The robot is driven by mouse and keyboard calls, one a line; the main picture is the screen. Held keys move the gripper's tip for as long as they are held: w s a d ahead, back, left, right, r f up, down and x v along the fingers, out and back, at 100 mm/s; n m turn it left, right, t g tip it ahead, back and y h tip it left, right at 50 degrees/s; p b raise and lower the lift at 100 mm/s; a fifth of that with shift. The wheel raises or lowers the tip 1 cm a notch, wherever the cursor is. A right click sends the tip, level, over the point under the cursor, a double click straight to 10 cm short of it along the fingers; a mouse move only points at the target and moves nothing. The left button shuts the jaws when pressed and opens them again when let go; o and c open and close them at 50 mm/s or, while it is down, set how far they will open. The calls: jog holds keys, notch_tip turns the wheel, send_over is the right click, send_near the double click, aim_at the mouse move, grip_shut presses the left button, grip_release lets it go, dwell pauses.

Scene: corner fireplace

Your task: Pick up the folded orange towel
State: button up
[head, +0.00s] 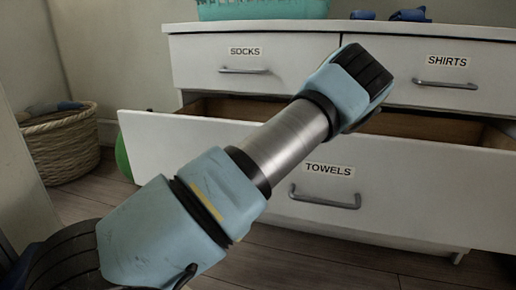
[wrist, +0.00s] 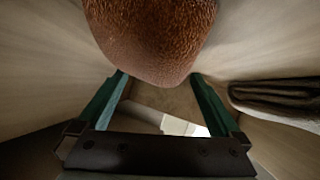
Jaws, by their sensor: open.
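The folded orange towel (wrist: 150,38) shows in the wrist view as a rust-brown, fuzzy, rounded bundle at the top middle. My gripper (wrist: 158,77) is open, with one green finger on each side of the picture below the towel's sides. The towel's lower end reaches between the fingertips in the picture; I cannot tell whether they touch it. In the head view the open drawer labelled TOWELS (head: 400,192) shows, but its contents are hidden by its front and my arm. My gripper is also hidden there.
A dark folded cloth (wrist: 280,97) lies at the right in the wrist view, close to a pale wall. Closed drawers labelled SOCKS (head: 225,85) and SHIRTS (head: 440,95) sit above the open one. A wicker basket (head: 62,150) stands on the floor at the left.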

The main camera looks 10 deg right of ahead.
jog(key=shift+w+a+f, duration=0.2)
jog(key=shift+w+a, duration=0.1)
jog(key=shift+c, duration=0.4)
jog(key=c, duration=1.1)
